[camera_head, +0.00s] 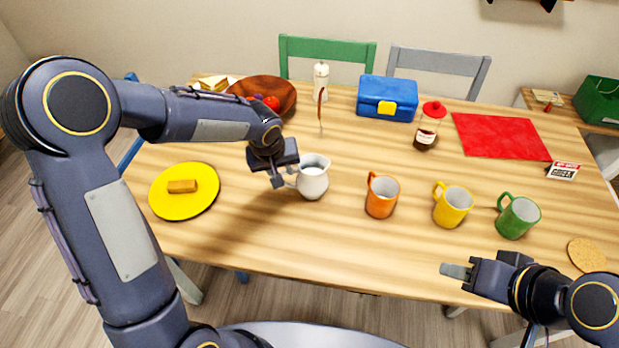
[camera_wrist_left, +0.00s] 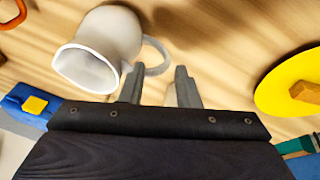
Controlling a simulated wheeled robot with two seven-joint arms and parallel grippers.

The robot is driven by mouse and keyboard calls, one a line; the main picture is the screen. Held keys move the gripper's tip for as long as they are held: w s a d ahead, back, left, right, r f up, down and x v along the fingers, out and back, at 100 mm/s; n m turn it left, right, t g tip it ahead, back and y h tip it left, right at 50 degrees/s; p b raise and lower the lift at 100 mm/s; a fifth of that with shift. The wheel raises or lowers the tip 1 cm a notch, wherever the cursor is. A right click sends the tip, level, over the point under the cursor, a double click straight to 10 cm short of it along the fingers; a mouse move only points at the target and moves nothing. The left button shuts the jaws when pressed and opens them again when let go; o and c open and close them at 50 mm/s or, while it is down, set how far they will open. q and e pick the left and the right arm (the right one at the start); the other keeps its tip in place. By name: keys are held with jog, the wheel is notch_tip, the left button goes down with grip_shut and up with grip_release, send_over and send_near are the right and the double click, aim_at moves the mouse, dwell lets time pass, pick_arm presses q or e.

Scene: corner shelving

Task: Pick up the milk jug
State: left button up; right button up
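The white milk jug (camera_head: 313,178) stands upright on the wooden table, its handle toward my left gripper (camera_head: 284,180). In the left wrist view the jug (camera_wrist_left: 97,48) is at the upper left, and its handle (camera_wrist_left: 158,58) curves toward my fingers. The left gripper (camera_wrist_left: 158,78) is open, its fingertips apart at the handle. I cannot tell whether a finger touches the handle. My right gripper (camera_head: 452,271) is over the table's front edge at the right, away from the jug; its finger spacing does not show clearly.
To the jug's right stand an orange mug (camera_head: 381,199), a yellow mug (camera_head: 453,208) and a green mug (camera_head: 518,217). A yellow plate (camera_head: 203,205) with a small block lies left. Behind are a wooden bowl (camera_head: 285,87), a blue box (camera_head: 384,96) and a syrup bottle (camera_head: 427,132).

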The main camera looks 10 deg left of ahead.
aim_at(283, 174)
pick_arm(q)
jog(key=x, duration=0.4)
jog(key=shift+w+f, duration=0.15)
jog(key=shift+f, duration=0.25)
grip_shut()
jog(key=shift+r, duration=0.1)
